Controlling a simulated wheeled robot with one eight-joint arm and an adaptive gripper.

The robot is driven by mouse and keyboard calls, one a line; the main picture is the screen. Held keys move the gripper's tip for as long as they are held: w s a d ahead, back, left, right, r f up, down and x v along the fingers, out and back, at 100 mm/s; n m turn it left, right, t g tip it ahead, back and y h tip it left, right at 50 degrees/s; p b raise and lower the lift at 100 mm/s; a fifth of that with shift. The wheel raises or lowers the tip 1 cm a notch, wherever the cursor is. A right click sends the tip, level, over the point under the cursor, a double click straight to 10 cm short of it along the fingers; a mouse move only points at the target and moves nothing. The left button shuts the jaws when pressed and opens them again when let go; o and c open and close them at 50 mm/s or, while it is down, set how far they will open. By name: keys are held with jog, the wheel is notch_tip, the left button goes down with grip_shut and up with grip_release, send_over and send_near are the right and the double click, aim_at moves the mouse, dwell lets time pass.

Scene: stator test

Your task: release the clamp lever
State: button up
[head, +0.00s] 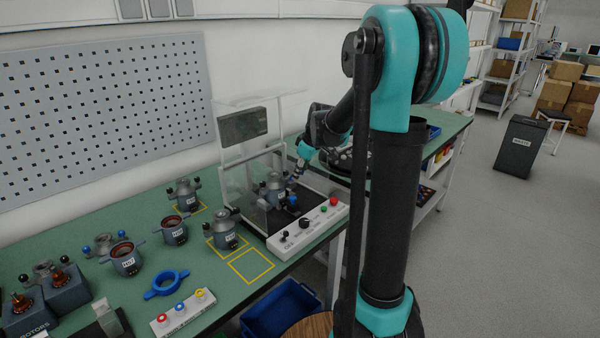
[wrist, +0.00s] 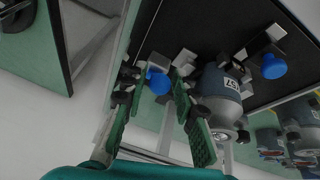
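The stator (head: 275,188) sits upright in the open test station on its dark plate; it also shows in the wrist view (wrist: 218,88). A blue knob (head: 293,200) shows beside it in the head view. The wrist view shows two blue knobs, one (wrist: 158,82) left of the stator and one (wrist: 274,66) right of it, each by a grey metal clamp part. I cannot tell which is the clamp lever's. My gripper (wrist: 154,82) is open, its green-padded fingers on either side of the left knob. Firm contact is not visible. In the head view my gripper (head: 300,165) is small and partly hidden.
The station's clear cover (head: 262,100) stands raised behind the stator. A white control panel (head: 308,228) with knobs and buttons runs along the front. Other stators (head: 227,235) and a blue ring (head: 166,285) stand left on the green bench. A yellow-outlined square (head: 251,266) is empty.

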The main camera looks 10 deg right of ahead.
grip_shut()
dwell(0.3)
jog(key=shift+w+a+r+g+h, duration=0.3)
jog(key=shift+g+h, duration=0.2)
jog(key=shift+g, duration=0.1)
grip_release()
jog(key=shift+d, duration=0.1)
jog(key=shift+r, duration=0.1)
jog(key=v, duration=1.2)
